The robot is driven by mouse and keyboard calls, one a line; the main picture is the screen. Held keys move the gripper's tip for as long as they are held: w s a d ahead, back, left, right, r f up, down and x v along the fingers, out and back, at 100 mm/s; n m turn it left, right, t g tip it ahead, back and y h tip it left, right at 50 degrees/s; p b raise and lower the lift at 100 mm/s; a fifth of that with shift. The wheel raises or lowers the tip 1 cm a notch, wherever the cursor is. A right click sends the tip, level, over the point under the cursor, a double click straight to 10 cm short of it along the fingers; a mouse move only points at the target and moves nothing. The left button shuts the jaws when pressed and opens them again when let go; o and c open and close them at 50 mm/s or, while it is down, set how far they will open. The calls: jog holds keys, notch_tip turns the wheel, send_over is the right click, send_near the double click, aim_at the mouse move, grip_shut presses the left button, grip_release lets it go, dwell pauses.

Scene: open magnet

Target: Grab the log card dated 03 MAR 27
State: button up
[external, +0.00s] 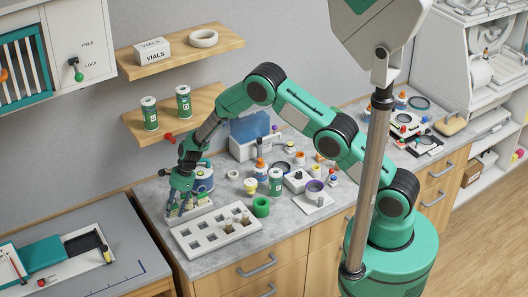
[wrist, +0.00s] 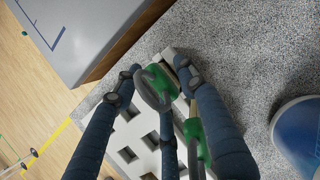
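I cannot make out any log card or the date 03 MAR 27 in either view. My gripper (external: 179,212) points down over the left end of the grey counter, beside a white rack with square holes (external: 190,241). In the wrist view, the blue-grey fingers of my gripper (wrist: 159,70) stand apart, with green and grey parts between them. I cannot tell whether these parts are held or belong to the gripper. The rack (wrist: 128,133) lies below and partly behind the fingers. A small white piece (external: 203,207) shows under the gripper, mostly hidden.
A blue-and-white round container (external: 203,182) stands close behind the gripper. A green ring (external: 261,207), a green-labelled jar (external: 276,182) and several small pots crowd the counter to the right. A lower desk (external: 120,260) is at left. Shelves (external: 200,47) hang above.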

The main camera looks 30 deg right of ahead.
jog(key=c, duration=0.7)
jog(key=shift+r, duration=0.1)
jog(key=shift+r+p, duration=0.55)
jog(key=shift+r, duration=0.2)
notch_tip(320, 180, up, 2)
jog(key=shift+r+p, duration=0.15)
jog(key=shift+p, duration=0.5)
jog(key=s+d+b, duration=0.1)
jog(key=s+d, duration=0.2)
jog(key=s, duration=0.1)
jog(key=s+d+b, duration=0.2)
jog(key=s+d, duration=0.1)
jog(key=s, duration=0.1)
jog(key=s+d+r+b, duration=0.1)
jog(key=s+d+b, duration=0.1)
jog(key=s, duration=0.3)
jog(key=shift+d, duration=0.6)
